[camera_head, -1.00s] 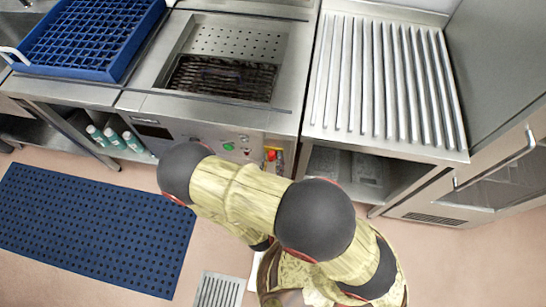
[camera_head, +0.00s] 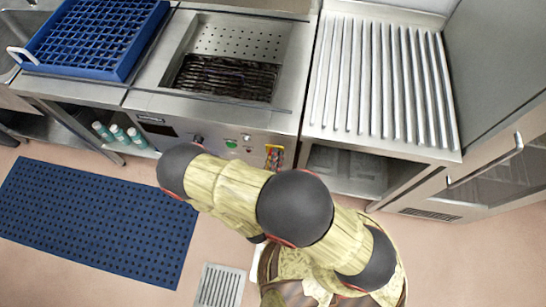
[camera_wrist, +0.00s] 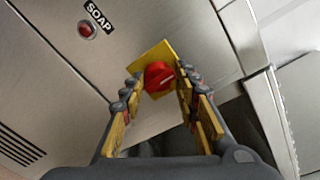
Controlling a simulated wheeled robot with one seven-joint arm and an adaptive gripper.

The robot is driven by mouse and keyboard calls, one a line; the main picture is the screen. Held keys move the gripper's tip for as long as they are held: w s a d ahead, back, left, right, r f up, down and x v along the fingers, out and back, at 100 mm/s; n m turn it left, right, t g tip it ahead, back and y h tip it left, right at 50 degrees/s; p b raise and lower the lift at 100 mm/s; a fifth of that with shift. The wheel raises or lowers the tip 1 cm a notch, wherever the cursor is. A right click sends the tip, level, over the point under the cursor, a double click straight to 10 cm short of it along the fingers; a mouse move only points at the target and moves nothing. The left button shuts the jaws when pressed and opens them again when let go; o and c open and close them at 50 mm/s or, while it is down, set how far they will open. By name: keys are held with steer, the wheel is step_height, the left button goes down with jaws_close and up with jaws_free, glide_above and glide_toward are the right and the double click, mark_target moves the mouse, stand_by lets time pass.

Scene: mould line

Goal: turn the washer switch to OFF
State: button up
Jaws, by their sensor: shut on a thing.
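The washer switch (camera_wrist: 158,74) is a red rotary knob on a square yellow plate (camera_wrist: 152,55), seen in the wrist view. In the head view the yellow plate (camera_head: 274,157) shows on the steel front panel, right of the green button. My gripper (camera_wrist: 160,82) has its two fingers on either side of the red knob and is shut on it. The plate is seen tilted in the wrist view. The fingers partly cover the plate, and any OFF marking cannot be read. In the head view my arm crosses in front of the panel's lower part.
A red button (camera_wrist: 87,29) labelled SOAP is on the panel in the wrist view. A green button (camera_head: 231,143) shows in the head view. A blue rack (camera_head: 95,38) stands at left, a ribbed steel drainboard (camera_head: 385,85) at right. A blue mat (camera_head: 95,220) covers the floor.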

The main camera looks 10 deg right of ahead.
steer(key=shift+a+f, duration=0.15)
steer(key=shift+f, duration=0.1)
steer(key=o, duration=0.8)
steer(key=shift+o, duration=1.3)
steer(key=shift+r, duration=0.1)
steer(key=v, duration=0.7)
steer(key=shift+s, duration=0.2)
steer(key=shift+a, duration=0.1)
